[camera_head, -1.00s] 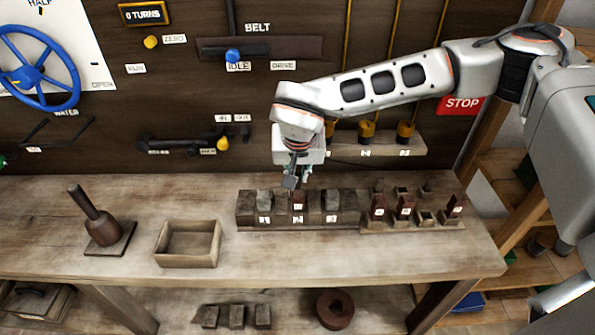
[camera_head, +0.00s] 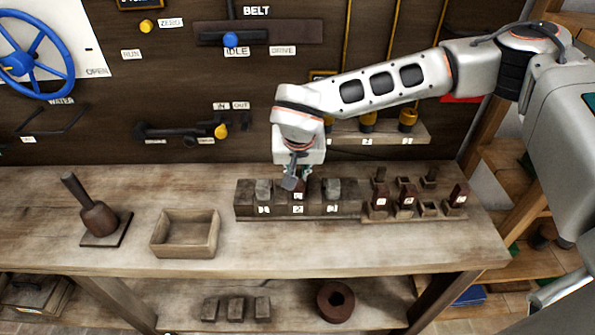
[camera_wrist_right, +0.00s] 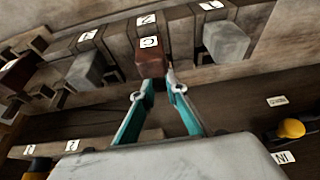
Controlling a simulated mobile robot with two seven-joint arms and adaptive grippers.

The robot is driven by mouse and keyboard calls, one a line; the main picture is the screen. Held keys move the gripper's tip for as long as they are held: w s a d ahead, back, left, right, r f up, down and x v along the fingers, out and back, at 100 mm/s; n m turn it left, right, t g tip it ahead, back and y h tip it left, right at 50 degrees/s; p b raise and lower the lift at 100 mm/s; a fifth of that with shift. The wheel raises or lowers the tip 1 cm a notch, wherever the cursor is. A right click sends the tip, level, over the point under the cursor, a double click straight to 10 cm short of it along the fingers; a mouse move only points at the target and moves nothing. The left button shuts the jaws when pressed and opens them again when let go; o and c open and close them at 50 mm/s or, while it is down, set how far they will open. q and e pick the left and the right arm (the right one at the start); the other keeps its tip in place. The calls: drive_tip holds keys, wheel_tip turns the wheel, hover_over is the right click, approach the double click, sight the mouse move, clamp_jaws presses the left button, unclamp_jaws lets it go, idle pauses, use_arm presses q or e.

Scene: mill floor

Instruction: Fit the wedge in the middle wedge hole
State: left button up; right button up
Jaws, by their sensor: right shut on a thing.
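The reddish-brown wedge (camera_head: 298,188), with a white label, stands upright at the middle wedge hole of the dark wooden block (camera_head: 348,210). How deep it sits cannot be told. My right gripper (camera_head: 297,178) is at the wedge's top and shut on it. In the right wrist view the right gripper's teal fingers (camera_wrist_right: 160,82) meet at the wedge (camera_wrist_right: 151,62). Grey wedges stand in the left hole (camera_head: 263,188) and the right hole (camera_head: 332,188).
A rack with several small labelled blocks (camera_head: 427,209) stands right of the block. An open wooden tray (camera_head: 160,245) and a mallet (camera_head: 98,217) are to the left. The bench front (camera_head: 330,250) is clear. Levers line the wall behind.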

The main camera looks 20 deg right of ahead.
drive_tip(key=o, duration=0.8)
